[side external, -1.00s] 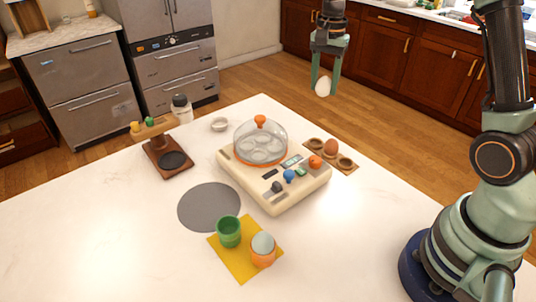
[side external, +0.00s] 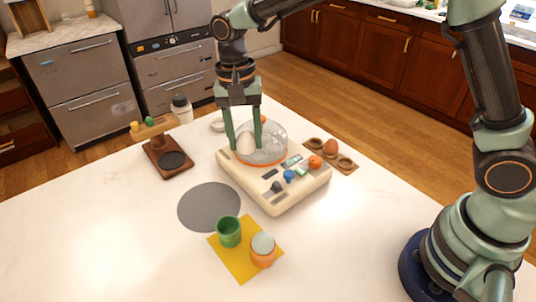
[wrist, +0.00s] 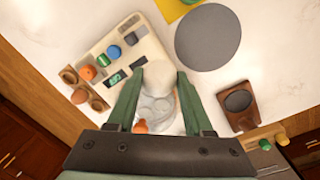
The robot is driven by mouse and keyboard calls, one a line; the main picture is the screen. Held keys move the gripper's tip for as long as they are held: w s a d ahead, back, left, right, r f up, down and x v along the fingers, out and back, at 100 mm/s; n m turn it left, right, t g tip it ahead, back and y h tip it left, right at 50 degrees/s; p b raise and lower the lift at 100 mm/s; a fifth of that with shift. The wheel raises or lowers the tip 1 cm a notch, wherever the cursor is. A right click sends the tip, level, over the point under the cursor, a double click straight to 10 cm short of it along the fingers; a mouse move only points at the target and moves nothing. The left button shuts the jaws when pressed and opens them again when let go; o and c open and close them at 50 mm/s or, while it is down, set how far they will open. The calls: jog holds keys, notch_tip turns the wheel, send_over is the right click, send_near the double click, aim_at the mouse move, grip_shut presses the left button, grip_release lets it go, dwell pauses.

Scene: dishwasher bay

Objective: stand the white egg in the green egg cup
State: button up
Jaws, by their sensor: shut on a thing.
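The white egg (side external: 246,143) is held between the two green fingers of my gripper (side external: 243,146). In the wrist view the egg (wrist: 159,76) sits between the fingertips (wrist: 159,80), over the egg cooker. In the side view the egg overlaps the cooker's clear dome; their exact gap cannot be told. The green egg cup (side external: 229,236) stands upright, with no egg showing in it, on the yellow mat (side external: 241,268), nearer the side camera than my gripper. It is not visible in the wrist view.
The cream egg cooker (side external: 275,201) has a clear dome (side external: 275,148). An orange cup (side external: 263,257) holding a pale egg (side external: 263,243) stands beside the green cup. A grey disc (side external: 209,207), a wooden stand (side external: 166,165) and a holder with a brown egg (side external: 330,147) are nearby.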

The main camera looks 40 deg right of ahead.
jog(key=s+a+f+n, duration=0.3)
jog(key=s+a, duration=0.4)
jog(key=a, duration=0.3)
jog(key=shift+a+f, duration=0.2)
jog(key=shift+f, duration=2.7)
jog(key=shift+w+f, duration=0.1)
jog(key=shift+f, duration=0.35)
jog(key=o, duration=1)
notch_tip(320, 180, up, 8)
dwell(0.4)
